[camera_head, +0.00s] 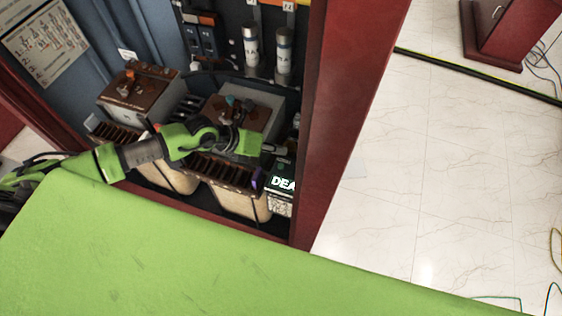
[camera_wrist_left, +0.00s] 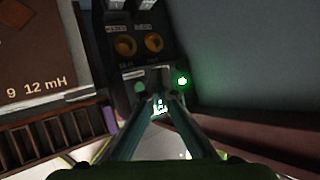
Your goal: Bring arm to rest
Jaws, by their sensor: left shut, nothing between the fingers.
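My left arm (camera_head: 140,152) comes in from the left and reaches across the open cabinet. My left gripper (camera_head: 282,150) is at its end, at the right side of the cabinet interior, above the small device with the lit display (camera_head: 283,182). In the left wrist view the fingers of the gripper (camera_wrist_left: 162,84) come together and hold nothing. They point at a dark panel with two yellow round knobs (camera_wrist_left: 125,45) and a lit green lamp (camera_wrist_left: 182,81). I cannot tell whether the tips touch it. My right gripper is not in view.
Brown-topped transformer units (camera_head: 138,92) stand inside the cabinet below and behind my arm. The red cabinet post (camera_head: 335,110) is close to the right of the gripper. White tiled floor (camera_head: 440,170) lies open further right, with a black-yellow cable strip (camera_head: 480,76) across it.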

